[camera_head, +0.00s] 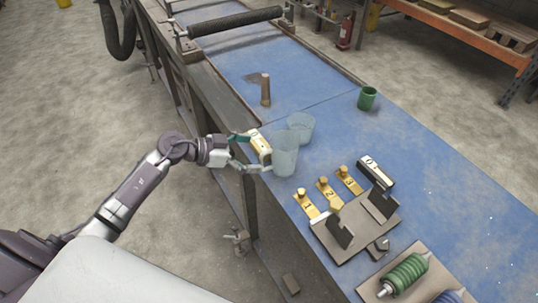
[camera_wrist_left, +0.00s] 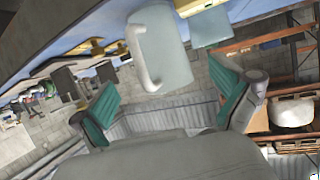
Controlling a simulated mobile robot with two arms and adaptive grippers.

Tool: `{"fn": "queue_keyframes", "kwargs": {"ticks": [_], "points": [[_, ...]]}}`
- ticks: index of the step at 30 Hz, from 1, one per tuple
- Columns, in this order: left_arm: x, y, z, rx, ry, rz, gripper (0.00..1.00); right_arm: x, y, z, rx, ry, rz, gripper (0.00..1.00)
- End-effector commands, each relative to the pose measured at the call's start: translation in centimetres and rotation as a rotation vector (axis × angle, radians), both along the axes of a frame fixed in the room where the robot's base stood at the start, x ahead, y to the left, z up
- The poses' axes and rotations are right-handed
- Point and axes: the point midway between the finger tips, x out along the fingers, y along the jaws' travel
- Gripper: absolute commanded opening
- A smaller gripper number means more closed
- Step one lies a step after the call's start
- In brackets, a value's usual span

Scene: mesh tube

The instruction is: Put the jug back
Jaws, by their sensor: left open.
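A translucent pale jug (camera_head: 285,155) stands upright at the near-left edge of the blue bench. In the left wrist view the jug (camera_wrist_left: 172,52) shows its handle facing my gripper, just beyond the fingertips. My left gripper (camera_head: 254,153) is open beside the jug, on its left. In the wrist view the two green-padded fingers (camera_wrist_left: 166,98) are spread with nothing between them. I cannot tell whether a fingertip touches the jug. A second translucent vessel (camera_head: 302,123) stands just behind the jug. My right gripper is not in view.
A yellow-and-white item (camera_head: 261,146) is close behind my left fingers. Numbered yellow tags (camera_head: 326,193), a grey fixture (camera_head: 352,228) and a black-and-white block (camera_head: 375,172) lie to the right. A wooden peg (camera_head: 265,90) and green mug (camera_head: 367,98) stand farther back. The bench centre is clear.

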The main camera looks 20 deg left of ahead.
Motion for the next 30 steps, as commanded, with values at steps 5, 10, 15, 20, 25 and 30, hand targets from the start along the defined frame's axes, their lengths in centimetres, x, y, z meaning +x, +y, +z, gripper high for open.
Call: {"fn": "queue_keyframes", "kwargs": {"ticks": [5,10,15,20,25,30], "points": [[-1.8,2.2,0.9,0.003,0.003,-0.001,1.00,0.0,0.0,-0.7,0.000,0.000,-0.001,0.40],[-2.5,3.0,1.5,0.001,0.002,-0.002,1.00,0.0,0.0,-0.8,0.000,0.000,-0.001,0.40],[-2.5,3.1,1.7,0.000,0.001,-0.002,1.00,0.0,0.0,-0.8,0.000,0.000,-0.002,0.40],[-2.3,3.1,0.9,-0.026,-0.009,0.015,1.00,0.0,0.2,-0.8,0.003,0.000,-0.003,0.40],[-1.3,4.6,-6.5,-0.157,-0.073,0.212,1.00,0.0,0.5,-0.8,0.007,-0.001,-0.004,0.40],[-5.3,8.0,-22.3,-0.077,0.007,0.604,1.00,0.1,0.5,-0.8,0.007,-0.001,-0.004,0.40]]}}
